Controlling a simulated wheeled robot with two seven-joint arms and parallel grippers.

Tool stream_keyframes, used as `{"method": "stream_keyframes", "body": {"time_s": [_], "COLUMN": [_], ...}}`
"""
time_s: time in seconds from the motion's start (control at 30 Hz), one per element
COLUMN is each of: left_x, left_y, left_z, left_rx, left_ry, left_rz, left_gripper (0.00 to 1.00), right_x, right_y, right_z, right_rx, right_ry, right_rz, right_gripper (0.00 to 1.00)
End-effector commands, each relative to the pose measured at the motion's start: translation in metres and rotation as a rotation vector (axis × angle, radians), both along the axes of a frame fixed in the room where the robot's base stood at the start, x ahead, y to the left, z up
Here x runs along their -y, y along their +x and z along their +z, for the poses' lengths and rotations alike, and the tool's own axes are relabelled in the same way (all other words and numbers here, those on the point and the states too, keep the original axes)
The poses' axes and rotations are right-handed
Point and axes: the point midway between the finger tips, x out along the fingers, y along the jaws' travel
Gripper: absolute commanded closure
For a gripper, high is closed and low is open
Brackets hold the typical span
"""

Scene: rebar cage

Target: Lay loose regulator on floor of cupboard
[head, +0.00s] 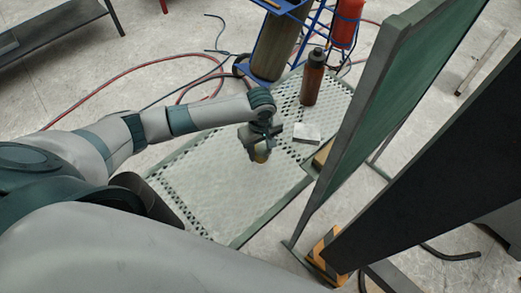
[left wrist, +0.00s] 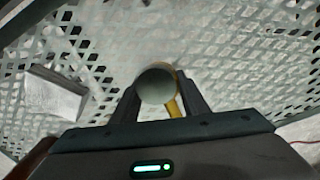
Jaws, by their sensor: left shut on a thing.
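My left gripper (head: 259,143) is shut on the regulator (head: 261,157). In the left wrist view the regulator (left wrist: 156,84) shows a round grey-green end between the two fingers (left wrist: 158,98), with a yellow part behind it. The perforated pale metal floor (head: 215,190), with a green rim, lies below the gripper and appears to be the cupboard floor. The regulator is over this floor; I cannot tell whether it touches it. My right gripper is not in view.
A white box (head: 306,133) and a brown bottle (head: 312,78) stand on the perforated floor. A green panel (head: 385,95) rises at its right. Behind are a cylinder in a blue frame (head: 275,45), a red cylinder (head: 346,22) and hoses (head: 130,58). The floor's near left part is clear.

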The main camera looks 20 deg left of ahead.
Motion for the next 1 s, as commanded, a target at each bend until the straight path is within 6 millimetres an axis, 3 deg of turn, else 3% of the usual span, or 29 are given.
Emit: {"method": "stream_keyframes", "body": {"time_s": [0.03,0.1,0.53,0.77,1.0], "left_x": [0.000,0.000,0.000,0.000,0.001], "left_y": [0.000,0.000,0.000,0.001,0.001], "left_z": [0.000,0.000,0.002,0.027,0.069], "left_rx": [0.000,0.000,0.001,0.003,0.003], "left_ry": [0.000,0.000,-0.001,-0.001,-0.002], "left_rz": [0.000,0.000,0.000,-0.001,0.000], "left_gripper": [0.52,0.41,0.41,0.41,0.41], "right_x": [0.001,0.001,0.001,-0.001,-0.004], "right_y": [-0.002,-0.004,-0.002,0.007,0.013], "right_z": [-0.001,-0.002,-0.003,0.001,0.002], "right_rx": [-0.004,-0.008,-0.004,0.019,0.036], "right_ry": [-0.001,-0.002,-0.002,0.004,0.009], "right_rz": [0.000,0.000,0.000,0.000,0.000], "right_gripper": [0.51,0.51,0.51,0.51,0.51]}}
